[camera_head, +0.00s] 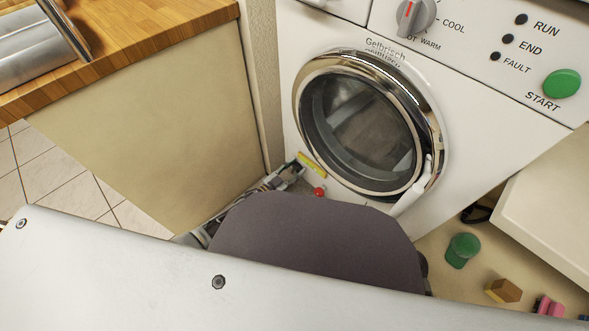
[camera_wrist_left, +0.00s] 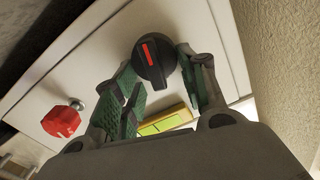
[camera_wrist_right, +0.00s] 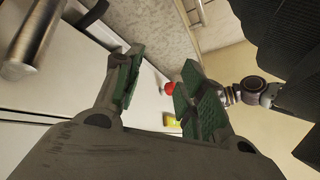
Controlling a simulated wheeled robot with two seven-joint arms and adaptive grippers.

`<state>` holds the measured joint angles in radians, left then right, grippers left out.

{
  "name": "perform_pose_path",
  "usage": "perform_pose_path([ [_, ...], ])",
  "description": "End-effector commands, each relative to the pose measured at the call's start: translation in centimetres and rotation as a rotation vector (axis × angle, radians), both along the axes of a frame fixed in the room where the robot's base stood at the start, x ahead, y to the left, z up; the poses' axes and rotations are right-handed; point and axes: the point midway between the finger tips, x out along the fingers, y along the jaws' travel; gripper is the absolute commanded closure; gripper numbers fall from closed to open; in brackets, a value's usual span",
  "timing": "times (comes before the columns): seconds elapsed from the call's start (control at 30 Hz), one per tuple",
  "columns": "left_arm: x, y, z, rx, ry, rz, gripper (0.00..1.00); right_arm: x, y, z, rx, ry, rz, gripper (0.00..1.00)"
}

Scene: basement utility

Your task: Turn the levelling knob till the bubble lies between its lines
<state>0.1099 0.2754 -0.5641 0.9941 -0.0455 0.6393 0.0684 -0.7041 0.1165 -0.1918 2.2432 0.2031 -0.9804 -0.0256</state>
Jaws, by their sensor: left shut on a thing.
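A black round knob (camera_wrist_left: 152,72) with a red mark sits on the white machine front in the left wrist view. My left gripper (camera_wrist_left: 158,58) has its green-padded fingers on either side of this knob, shut on it. A yellow-green level vial (camera_wrist_left: 165,122) lies beside it, partly behind the fingers; it also shows in the head view (camera_head: 312,171). I cannot make out the bubble against its lines. In the head view the left gripper (camera_head: 287,175) is small and partly hidden. My right gripper (camera_wrist_right: 160,65) is open and empty in the right wrist view.
A red knob (camera_wrist_left: 62,120) stands near the vial. The washing machine's round door (camera_head: 365,125) is above the level. A wooden-topped counter (camera_head: 150,25) is at left. On the floor at right are a green piece (camera_head: 462,250) and a brown block (camera_head: 503,291).

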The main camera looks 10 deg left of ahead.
Motion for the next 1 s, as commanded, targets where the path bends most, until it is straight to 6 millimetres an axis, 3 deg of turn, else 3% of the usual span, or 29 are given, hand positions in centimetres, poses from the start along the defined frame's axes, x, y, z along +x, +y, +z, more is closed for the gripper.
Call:
perform_pose_path([
  [0.37,0.07,0.18,0.02,-0.076,0.052,-0.001,0.82,-0.07,-0.04,-0.01,-0.002,0.004,0.001,0.60],
  [1.0,0.55,0.92,-0.08,-0.444,0.296,-0.001,0.82,0.01,-0.01,-0.09,0.000,0.001,0.000,0.60],
])
